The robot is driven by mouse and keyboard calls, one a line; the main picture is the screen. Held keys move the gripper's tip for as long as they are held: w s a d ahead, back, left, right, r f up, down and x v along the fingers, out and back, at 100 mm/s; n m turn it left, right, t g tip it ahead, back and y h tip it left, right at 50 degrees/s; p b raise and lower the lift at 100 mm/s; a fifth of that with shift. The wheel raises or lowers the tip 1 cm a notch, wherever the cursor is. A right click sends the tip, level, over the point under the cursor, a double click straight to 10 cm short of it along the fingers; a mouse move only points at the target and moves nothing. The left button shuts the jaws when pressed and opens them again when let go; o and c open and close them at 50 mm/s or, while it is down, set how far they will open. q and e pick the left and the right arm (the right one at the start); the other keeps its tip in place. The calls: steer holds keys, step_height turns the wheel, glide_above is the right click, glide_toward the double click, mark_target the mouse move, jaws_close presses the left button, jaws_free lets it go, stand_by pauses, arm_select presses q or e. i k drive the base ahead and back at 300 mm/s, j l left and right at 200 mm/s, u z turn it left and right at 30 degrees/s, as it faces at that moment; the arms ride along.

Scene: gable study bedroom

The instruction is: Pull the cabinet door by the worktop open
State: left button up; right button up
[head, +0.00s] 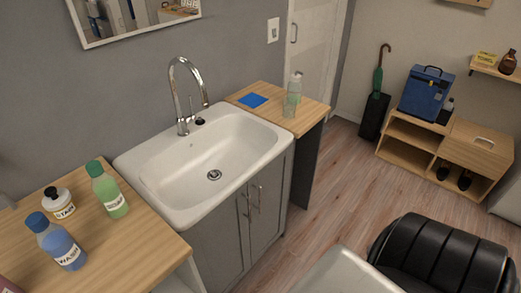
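A grey cabinet stands under the white sink (160,185), in the middle of the head view. Its front has two doors side by side, a left door (230,232) and a right door (268,215). Each has an upright metal bar handle near the seam between them. Both doors look shut. A wooden worktop (130,250) adjoins the sink at the left, and a smaller wooden worktop (310,112) adjoins it at the right. The lower edge of the cabinet is partly out of view. Neither of my grippers shows in this view.
Several bottles, including a blue one (58,243) and a green one (108,190), stand on the left worktop. A soap dispenser (292,95) stands on the right one. A black ribbed object (440,258) fills the lower right. Wooden floor (335,190) beyond the cabinet is clear.

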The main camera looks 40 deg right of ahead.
mark_target(219, 242)
steer(key=z, duration=0.85)
